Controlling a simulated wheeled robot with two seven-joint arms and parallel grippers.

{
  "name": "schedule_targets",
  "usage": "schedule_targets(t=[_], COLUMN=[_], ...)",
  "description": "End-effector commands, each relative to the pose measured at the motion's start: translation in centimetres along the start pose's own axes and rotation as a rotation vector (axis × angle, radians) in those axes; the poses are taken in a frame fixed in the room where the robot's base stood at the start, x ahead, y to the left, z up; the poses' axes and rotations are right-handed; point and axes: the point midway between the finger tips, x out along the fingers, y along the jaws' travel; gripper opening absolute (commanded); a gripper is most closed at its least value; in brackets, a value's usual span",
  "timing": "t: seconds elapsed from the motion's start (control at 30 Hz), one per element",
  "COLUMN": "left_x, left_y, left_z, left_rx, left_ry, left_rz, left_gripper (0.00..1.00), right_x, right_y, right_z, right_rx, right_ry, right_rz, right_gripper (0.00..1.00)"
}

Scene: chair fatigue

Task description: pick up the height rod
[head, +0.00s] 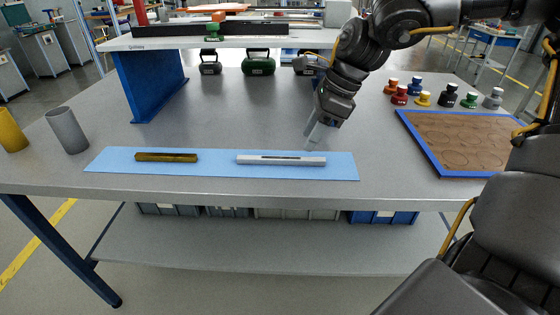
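Two rod-like bars lie flat on a light blue mat (221,174) on the grey table. One is a gold bar (166,157) at the left. The other is a silver-white bar (281,160) with a dark slot along its top, right of the middle. I cannot tell from the picture which one is the height rod. My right gripper (312,136) points down above the table, just behind the right end of the silver bar and apart from it. Its fingers are small and edge-on, so their opening is unclear. My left gripper is out of view.
A gold cup (12,130) and a grey cup (67,130) stand at the left. A blue-rimmed brown board (468,142) lies at the right, with several coloured weights (448,96) behind it. A raised shelf (230,42) with kettlebell-like weights (258,62) beneath it is at the back.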

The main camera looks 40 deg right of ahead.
Motion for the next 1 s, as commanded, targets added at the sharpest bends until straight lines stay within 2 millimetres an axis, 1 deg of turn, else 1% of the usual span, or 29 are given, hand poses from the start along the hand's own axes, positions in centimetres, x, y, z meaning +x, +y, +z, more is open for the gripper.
schedule_targets(t=[0.17, 0.33, 0.43, 0.67, 0.9, 0.97, 1.0], left_x=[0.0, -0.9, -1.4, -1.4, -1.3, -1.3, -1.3], left_y=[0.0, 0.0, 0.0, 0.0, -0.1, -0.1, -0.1], left_z=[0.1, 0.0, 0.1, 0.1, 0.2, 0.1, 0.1], left_rx=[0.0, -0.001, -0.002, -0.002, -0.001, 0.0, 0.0], left_ry=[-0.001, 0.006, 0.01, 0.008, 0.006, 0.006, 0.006], left_rz=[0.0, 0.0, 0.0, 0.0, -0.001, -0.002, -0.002], left_gripper=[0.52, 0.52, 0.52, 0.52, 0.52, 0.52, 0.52], right_x=[2.3, 4.5, 5.0, 5.1, 5.1, 5.1, 5.1], right_y=[0.6, 0.7, 0.7, 0.7, 0.7, 0.7, 0.7], right_z=[-0.1, -0.1, -0.1, 0.0, -0.1, -0.1, -0.1], right_rx=[-0.001, 0.0, 0.0, 0.0, 0.0, 0.0, 0.0], right_ry=[0.002, 0.003, 0.0, -0.001, 0.0, 0.0, 0.0], right_rz=[0.005, 0.003, 0.001, 0.0, 0.0, 0.0, 0.0], right_gripper=[0.4, 0.4, 0.4, 0.4, 0.09, 0.01, 0.0])
